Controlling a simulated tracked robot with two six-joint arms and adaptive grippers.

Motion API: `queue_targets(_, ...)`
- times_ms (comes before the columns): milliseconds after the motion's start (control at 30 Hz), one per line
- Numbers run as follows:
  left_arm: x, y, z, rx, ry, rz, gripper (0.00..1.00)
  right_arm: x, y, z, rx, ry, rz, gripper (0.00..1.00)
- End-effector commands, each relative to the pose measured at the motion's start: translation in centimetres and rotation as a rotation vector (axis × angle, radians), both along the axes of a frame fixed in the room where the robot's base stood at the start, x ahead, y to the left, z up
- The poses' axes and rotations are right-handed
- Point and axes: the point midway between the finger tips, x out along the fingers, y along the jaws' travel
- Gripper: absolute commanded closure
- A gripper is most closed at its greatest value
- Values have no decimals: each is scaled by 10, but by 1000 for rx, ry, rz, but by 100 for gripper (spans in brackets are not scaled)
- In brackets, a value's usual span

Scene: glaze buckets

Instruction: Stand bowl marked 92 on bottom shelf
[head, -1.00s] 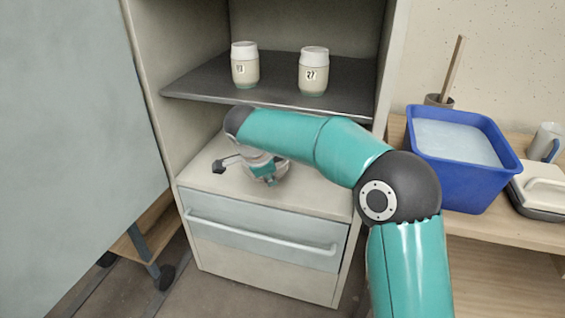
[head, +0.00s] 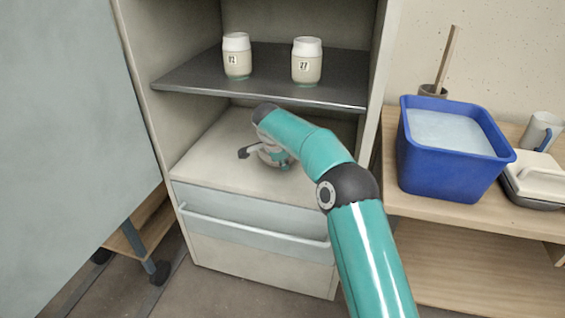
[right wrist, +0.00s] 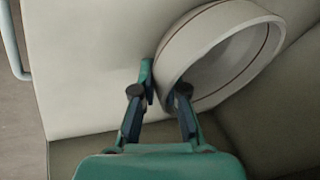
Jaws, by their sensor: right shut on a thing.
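A pale bowl with a thin brown line near its rim (right wrist: 200,38) shows in the right wrist view. My right gripper (right wrist: 165,86) is shut on its wall, one finger outside and one inside. The bowl is over the bottom shelf, its opening facing right in that view; I cannot tell whether it touches the surface. No number shows on it. In the head view my right arm reaches into the cabinet over the bottom shelf (head: 205,158), and the arm and wrist largely hide the bowl. My left gripper is not in view.
Two lidded jars, one marked 27 (head: 307,66) and another (head: 237,60), stand on the dark upper shelf (head: 190,83) above my arm. A drawer with a handle is below. A blue tub (head: 445,172) sits on the bench at right. The bottom shelf's left part is clear.

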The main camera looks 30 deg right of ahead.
Motion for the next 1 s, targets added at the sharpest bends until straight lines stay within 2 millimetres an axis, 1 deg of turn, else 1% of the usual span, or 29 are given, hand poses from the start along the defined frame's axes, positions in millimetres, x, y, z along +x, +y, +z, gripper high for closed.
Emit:
queue_targets(67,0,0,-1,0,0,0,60,2,-3,-1,-1,-4,-1,100)
queue_targets(267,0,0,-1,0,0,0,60,2,-3,-1,-1,-4,-1,100)
queue_targets(300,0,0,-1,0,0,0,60,2,-3,-3,0,-1,-1,82)
queue_targets(367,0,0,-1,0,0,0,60,2,-3,-3,0,-1,-1,72)
queue_targets(400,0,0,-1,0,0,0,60,1,-3,-3,0,-1,-1,65)
queue_targets(433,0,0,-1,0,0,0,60,1,-3,-3,0,-1,-1,62)
queue_targets(767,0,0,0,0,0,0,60,1,-2,0,0,-2,0,62)
queue_targets(867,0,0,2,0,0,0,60,-1,1,7,0,-3,0,62)
queue_targets(1000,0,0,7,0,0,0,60,-6,8,26,0,-4,1,62)
